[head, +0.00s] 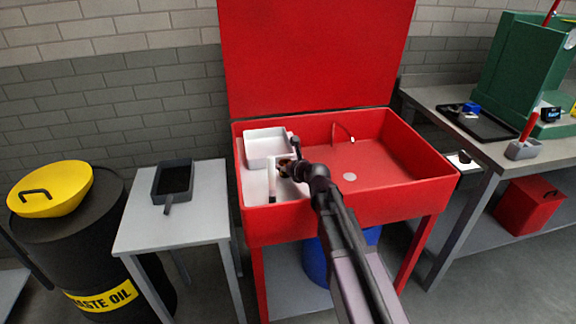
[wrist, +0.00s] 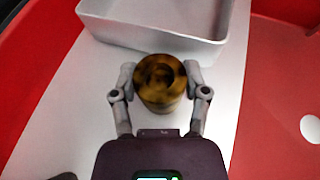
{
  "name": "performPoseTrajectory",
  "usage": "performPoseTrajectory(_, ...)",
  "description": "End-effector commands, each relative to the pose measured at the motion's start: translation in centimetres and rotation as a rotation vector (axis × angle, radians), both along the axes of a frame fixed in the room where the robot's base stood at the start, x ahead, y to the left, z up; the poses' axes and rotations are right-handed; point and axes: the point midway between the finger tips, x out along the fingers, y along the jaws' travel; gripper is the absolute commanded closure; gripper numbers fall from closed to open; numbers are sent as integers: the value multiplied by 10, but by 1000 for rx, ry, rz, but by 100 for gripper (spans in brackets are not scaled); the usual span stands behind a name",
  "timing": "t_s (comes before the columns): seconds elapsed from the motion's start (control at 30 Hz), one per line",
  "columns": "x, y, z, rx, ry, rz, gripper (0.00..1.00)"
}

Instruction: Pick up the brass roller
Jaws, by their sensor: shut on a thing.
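The brass roller (wrist: 160,82) is a short brown-gold cylinder with a round recess in its top. It stands between the two fingers of my gripper (wrist: 160,88), which touch it from left and right. In the head view my gripper (head: 284,168) is over the white shelf at the left of the red basin, and the roller is small and partly hidden by the arm. I cannot tell whether the roller rests on the shelf or is just above it.
A white tray (wrist: 150,38) lies just beyond the roller. The red basin (head: 385,165) is open to the right, with a drain in its floor. A grey side table (head: 200,215) with a dark pan (head: 173,181) stands left. A bench (head: 440,95) stands right.

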Motion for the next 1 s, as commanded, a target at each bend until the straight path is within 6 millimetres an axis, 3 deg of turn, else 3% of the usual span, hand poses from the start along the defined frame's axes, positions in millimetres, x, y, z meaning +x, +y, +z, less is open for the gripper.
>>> performPoseTrajectory(0.7,0,0,69,1,0,-1,100)
performPoseTrajectory(1.0,0,0,90,1,0,-1,100)
